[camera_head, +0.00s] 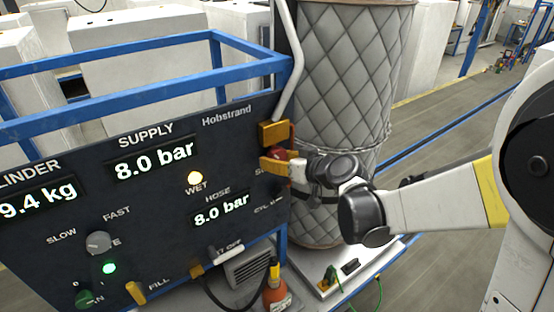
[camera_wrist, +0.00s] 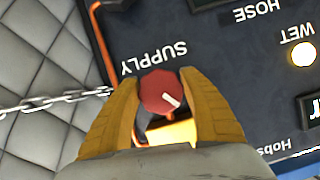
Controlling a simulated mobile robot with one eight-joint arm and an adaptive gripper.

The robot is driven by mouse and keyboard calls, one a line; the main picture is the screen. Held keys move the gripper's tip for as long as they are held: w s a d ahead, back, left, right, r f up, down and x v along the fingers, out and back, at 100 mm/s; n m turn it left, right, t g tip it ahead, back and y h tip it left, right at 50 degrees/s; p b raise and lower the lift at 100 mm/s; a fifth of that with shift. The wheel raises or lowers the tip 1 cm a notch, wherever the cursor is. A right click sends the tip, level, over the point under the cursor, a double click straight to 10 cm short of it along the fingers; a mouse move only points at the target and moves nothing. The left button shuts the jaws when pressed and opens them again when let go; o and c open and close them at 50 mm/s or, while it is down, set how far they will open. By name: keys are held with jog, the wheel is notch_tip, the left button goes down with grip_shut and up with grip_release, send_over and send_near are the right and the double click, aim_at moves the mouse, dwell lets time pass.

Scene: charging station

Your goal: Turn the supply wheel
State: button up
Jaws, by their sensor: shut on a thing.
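The supply wheel (camera_wrist: 161,92) is a small red faceted knob with a pale mark, beside the SUPPLY label in the wrist view. In the head view the red wheel (camera_head: 280,155) shows at the right edge of the dark panel, partly hidden by my gripper. My gripper (camera_head: 276,164) reaches in from the right with yellow fingers. In the wrist view the two fingers of my gripper (camera_wrist: 160,100) stand on either side of the wheel, closed on it. A yellow block (camera_wrist: 172,133) sits just behind the wheel.
The dark panel (camera_head: 140,215) shows SUPPLY 8.0 bar and HOSE 8.0 bar. A yellow WET lamp (camera_head: 195,178) and a green lamp (camera_head: 109,268) are lit. A quilted tank (camera_head: 345,80) with a chain stands close behind my gripper. An orange cylinder (camera_head: 276,295) stands below.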

jog(key=shift+m+b, duration=0.3)
jog(key=shift+b, duration=0.1)
jog(key=m+y+b, duration=0.1)
jog(key=b, duration=0.1)
jog(key=shift+f+m+g+y+b, duration=0.15)
jog(key=shift+m+g+y+b, duration=0.15)
jog(key=shift+m+g, duration=0.1)
jog(key=shift+a+r+m+y+b, duration=0.1)
jog(key=shift+m+y+b, duration=0.3)
jog(key=shift+m+b, duration=0.35)
jog(key=shift+a+r+m+y+b, duration=0.1)
jog(key=shift+m+y+b, duration=0.4)
jog(key=shift+b, duration=0.35)
jog(key=shift+s+r+m+g, duration=0.1)
jog(key=shift+m+g, duration=0.15)
jog(key=shift+g, duration=0.05)
jog(key=o, duration=1.2)
